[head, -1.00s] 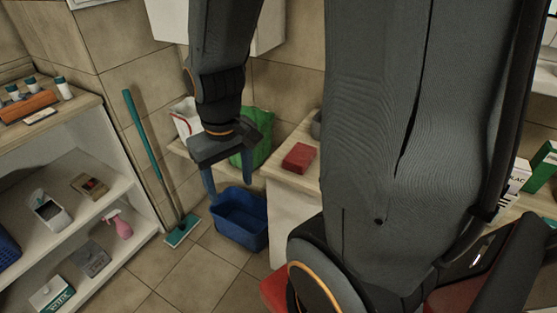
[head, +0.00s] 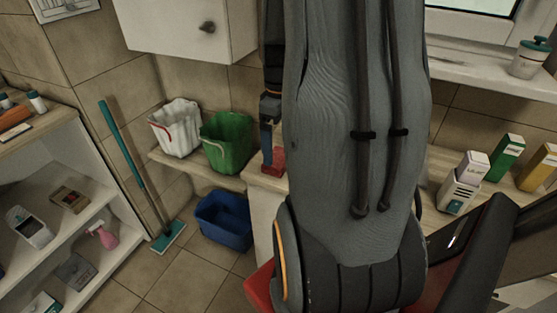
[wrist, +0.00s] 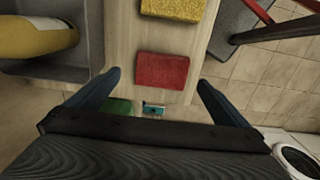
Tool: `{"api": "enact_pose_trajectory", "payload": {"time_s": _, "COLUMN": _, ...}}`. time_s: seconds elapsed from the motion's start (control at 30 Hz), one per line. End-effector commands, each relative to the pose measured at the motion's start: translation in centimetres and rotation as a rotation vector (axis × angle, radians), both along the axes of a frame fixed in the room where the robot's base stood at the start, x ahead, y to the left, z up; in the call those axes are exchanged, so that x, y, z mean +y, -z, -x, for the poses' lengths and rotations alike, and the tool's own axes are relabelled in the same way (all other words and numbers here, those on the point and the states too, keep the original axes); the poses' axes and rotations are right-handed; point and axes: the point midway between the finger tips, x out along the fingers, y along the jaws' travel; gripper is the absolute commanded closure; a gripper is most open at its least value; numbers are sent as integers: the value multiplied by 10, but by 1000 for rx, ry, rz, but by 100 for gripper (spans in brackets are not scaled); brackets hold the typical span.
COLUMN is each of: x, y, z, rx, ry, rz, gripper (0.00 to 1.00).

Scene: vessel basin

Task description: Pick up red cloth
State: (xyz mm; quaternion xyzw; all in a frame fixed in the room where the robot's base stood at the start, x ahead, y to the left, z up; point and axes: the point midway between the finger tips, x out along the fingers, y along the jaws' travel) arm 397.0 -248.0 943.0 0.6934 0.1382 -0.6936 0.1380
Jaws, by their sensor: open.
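The red cloth (wrist: 162,71) is a folded, flat rectangle lying on the wooden counter (wrist: 122,45). In the head view the cloth (head: 276,161) is partly hidden by my gripper and arm. My gripper (wrist: 159,77) is open and empty, its two blue fingers apart on the left and right of the cloth in the wrist view. The cloth lies between the finger lines, and I cannot tell the height left above it. In the head view one finger of my gripper (head: 267,146) shows over the cloth.
A yellow cloth (wrist: 180,7) lies beside the red one. A grey basin (wrist: 70,72) holding something yellow (wrist: 35,38) is at the left in the wrist view. White (head: 176,127) and green (head: 228,140) buckets, a blue bin (head: 224,219) and a mop (head: 168,236) stand left of the counter.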

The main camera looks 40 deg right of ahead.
Motion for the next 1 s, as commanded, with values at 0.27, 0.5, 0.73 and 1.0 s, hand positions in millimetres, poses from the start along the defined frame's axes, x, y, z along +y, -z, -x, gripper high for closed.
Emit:
{"api": "enact_pose_trajectory", "payload": {"time_s": 0.27, "x": 4, "y": 30, "z": 2, "rx": 3, "ry": -1, "rz": -3, "gripper": 0}}
{"api": "enact_pose_trajectory", "payload": {"time_s": 0.5, "x": 3, "y": 50, "z": 1, "rx": 0, "ry": 0, "rz": -1, "gripper": 0}}
{"api": "enact_pose_trajectory", "payload": {"time_s": 0.73, "x": 3, "y": 51, "z": 0, "rx": 0, "ry": 0, "rz": 1, "gripper": 0}}
{"api": "enact_pose_trajectory", "payload": {"time_s": 1.0, "x": 3, "y": 51, "z": 0, "rx": 0, "ry": 0, "rz": 1, "gripper": 41}}
